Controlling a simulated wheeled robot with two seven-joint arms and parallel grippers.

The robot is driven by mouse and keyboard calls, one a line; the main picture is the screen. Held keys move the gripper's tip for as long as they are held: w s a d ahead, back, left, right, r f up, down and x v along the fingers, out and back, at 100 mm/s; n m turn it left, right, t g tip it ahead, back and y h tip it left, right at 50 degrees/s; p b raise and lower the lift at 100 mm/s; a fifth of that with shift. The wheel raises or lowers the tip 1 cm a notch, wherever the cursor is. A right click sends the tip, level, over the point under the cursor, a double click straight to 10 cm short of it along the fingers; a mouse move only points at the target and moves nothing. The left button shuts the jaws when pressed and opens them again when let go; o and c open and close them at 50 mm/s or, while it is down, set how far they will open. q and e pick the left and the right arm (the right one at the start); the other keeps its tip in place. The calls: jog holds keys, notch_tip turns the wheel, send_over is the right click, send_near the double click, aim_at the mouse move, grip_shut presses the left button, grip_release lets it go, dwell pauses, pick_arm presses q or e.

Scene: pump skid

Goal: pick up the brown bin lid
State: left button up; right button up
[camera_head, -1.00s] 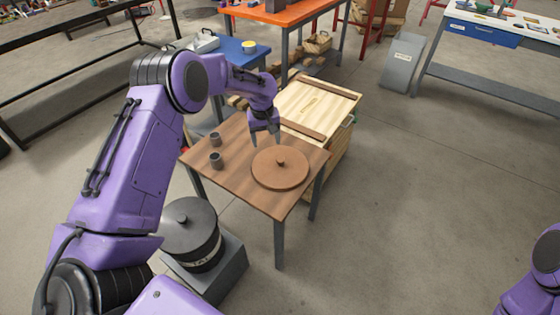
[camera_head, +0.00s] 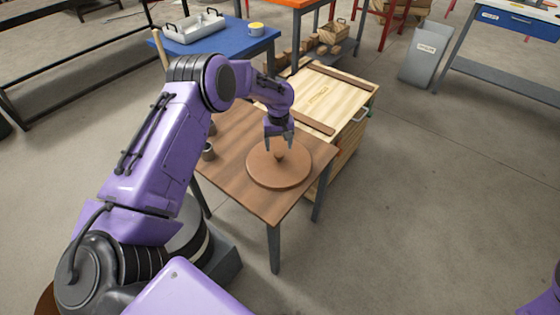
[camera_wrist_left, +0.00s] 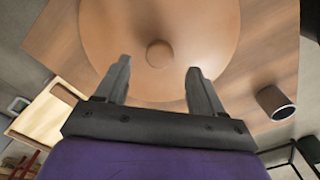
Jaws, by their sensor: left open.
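The brown bin lid (camera_head: 262,172) is a round disc with a small knob (camera_head: 279,156) in its middle. It lies flat on the small wooden table (camera_head: 236,190). My left gripper (camera_head: 279,147) points down above the lid, close to the knob. In the left wrist view the lid (camera_wrist_left: 200,40) fills the upper middle, and the knob (camera_wrist_left: 159,54) shows ahead of and between the two spread fingers of my left gripper (camera_wrist_left: 159,75). The fingers are open and hold nothing. My right gripper is out of view.
A pale wooden crate (camera_head: 330,98) stands right behind the table. A blue table (camera_head: 228,42) with a grey tray (camera_head: 192,30) is farther back.

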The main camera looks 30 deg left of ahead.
aim_at(279, 153)
pick_arm(q)
notch_tip(279, 153, down, 6)
jog(key=shift+r, duration=0.25)
jog(key=shift+d+r, duration=0.1)
jog(key=c, duration=1.2)
